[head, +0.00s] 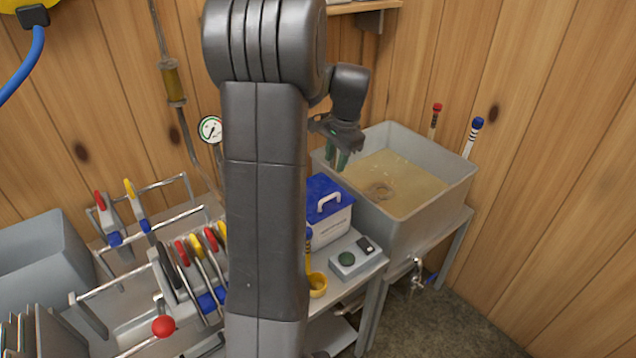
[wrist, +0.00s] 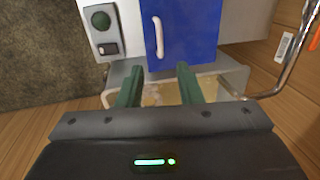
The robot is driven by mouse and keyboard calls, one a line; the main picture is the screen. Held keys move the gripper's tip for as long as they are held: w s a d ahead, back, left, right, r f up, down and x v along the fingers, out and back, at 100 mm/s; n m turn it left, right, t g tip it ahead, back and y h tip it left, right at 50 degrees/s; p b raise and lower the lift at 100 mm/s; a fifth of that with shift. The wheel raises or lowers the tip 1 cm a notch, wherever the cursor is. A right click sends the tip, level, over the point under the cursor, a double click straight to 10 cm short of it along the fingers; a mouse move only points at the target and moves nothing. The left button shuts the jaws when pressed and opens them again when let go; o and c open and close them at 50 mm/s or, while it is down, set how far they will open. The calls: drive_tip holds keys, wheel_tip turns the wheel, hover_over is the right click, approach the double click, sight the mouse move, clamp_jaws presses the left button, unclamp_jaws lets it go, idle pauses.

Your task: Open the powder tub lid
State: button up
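The powder tub (head: 330,232) is a white box on the steel bench, just left of the big liquid-filled pan. Its blue lid (head: 318,190) sits on top and looks closed, with a white bar handle (head: 330,199) on it. In the wrist view the blue lid (wrist: 195,35) and its white handle (wrist: 157,37) show just beyond the fingertips. My gripper (head: 338,158) is above the lid and the near side of the pan, apart from the handle. Its two green fingers (wrist: 157,76) are spread with nothing between them. My arm hides part of the bench left of the tub.
The grey pan (head: 455,190) of tan liquid stands right of the tub, under my gripper. A control box (head: 357,262) with a green button and a yellow ladle (head: 317,285) are in front. Racked tools with coloured handles (head: 190,262) fill the left.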

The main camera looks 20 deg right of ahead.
sight(328, 199)
drive_tip(key=f, duration=0.4)
drive_tip(key=w+f+p, duration=0.1)
drive_tip(key=f, duration=0.4)
drive_tip(key=w+a+f+p, duration=0.1)
drive_tip(key=f, duration=0.3)
drive_tip(key=shift+w+f, duration=0.15)
drive_tip(key=shift+w, duration=0.05)
drive_tip(key=shift+c, duration=0.4)
clamp_jaws()
